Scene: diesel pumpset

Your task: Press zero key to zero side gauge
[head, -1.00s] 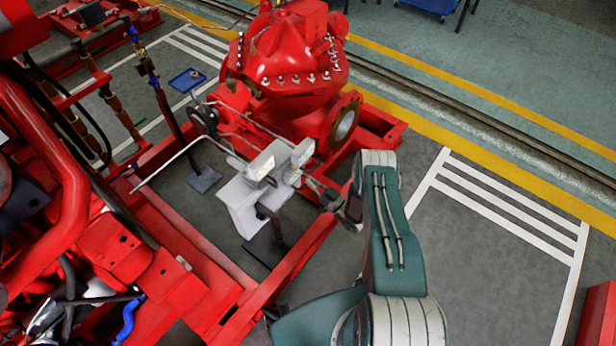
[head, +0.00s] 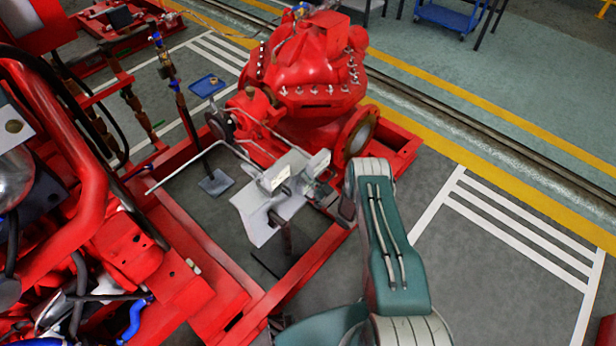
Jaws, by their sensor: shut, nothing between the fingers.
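Two small pale box-shaped gauges, the left one (head: 274,179) and the right one (head: 318,164), sit on top of a white stand (head: 257,218) beside the red pump. I cannot tell which is the side gauge. The zero key is too small to make out. My arm reaches in from the lower right. My gripper (head: 314,187) is small and dark, close beside the right gauge on its near side. It looks shut, with nothing seen in it. I cannot tell whether it touches the gauge.
The red pump (head: 315,75) stands just behind the gauges, with a round flange (head: 358,137) to their right. A thin pipe (head: 190,163) runs left from the gauges. Red frame beams (head: 312,262) surround the stand. Grey floor (head: 470,260) to the right is clear.

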